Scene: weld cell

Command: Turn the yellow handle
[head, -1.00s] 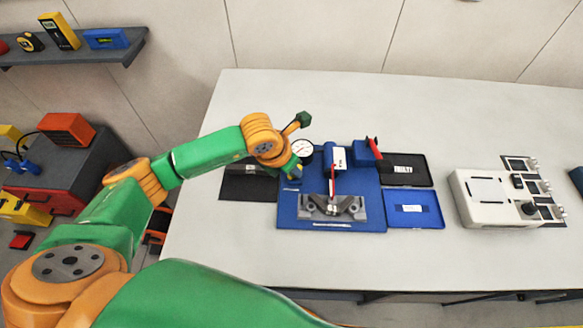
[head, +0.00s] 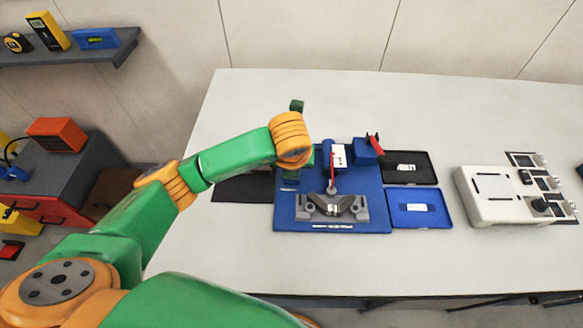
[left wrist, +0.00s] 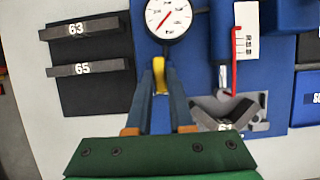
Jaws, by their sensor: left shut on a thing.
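The yellow handle (left wrist: 160,75) shows in the left wrist view just below a round white dial gauge (left wrist: 169,18) with a red needle. My left gripper (left wrist: 160,88) is shut on the handle, one finger on each side; the fingers hide part of it. In the head view my left wrist covers the handle and the gauge, and only a green part of the gripper shows at the left edge of the blue base plate (head: 282,215). My right gripper is in neither view.
A grey V-shaped block (head: 332,205) sits on the plate, close right of my gripper. Black and blue trays (head: 447,208) flank the plate. A white device (head: 490,188) stands farther right. The table's front is clear.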

